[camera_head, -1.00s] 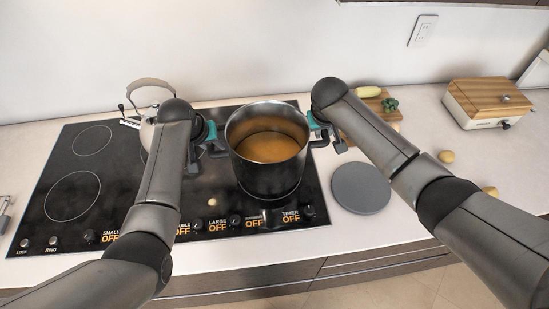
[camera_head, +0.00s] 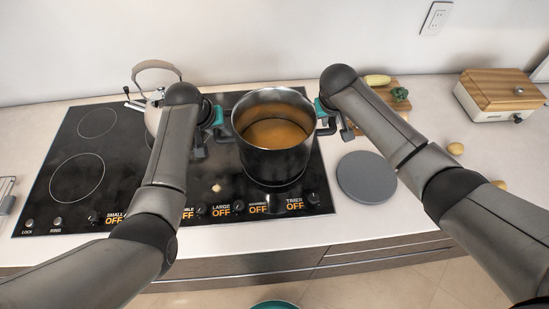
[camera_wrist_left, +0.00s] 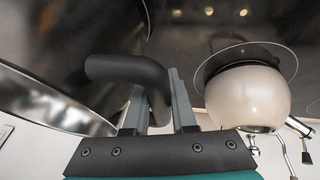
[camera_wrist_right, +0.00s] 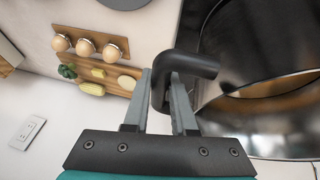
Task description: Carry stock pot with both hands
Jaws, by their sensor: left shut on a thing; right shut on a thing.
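The stock pot (camera_head: 274,160) is dark with a steel rim and holds orange-brown liquid. It is upright over the right part of the black cooktop (camera_head: 120,190); I cannot tell whether it touches the surface. My left gripper (camera_head: 222,126) is shut on the pot's left handle, a black bar that shows in the left wrist view (camera_wrist_left: 125,70). My right gripper (camera_head: 328,118) is shut on the right handle, which shows in the right wrist view (camera_wrist_right: 190,66). In the head view, my arms partly hide both grippers.
A kettle (camera_head: 152,112) stands at the cooktop's back, close to my left arm. A round grey disc (camera_head: 366,177) lies on the counter right of the cooktop. A cutting board with vegetables (camera_head: 392,88) and a wood-topped box (camera_head: 499,95) are farther right. A teal round thing (camera_head: 275,304) shows at the bottom edge.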

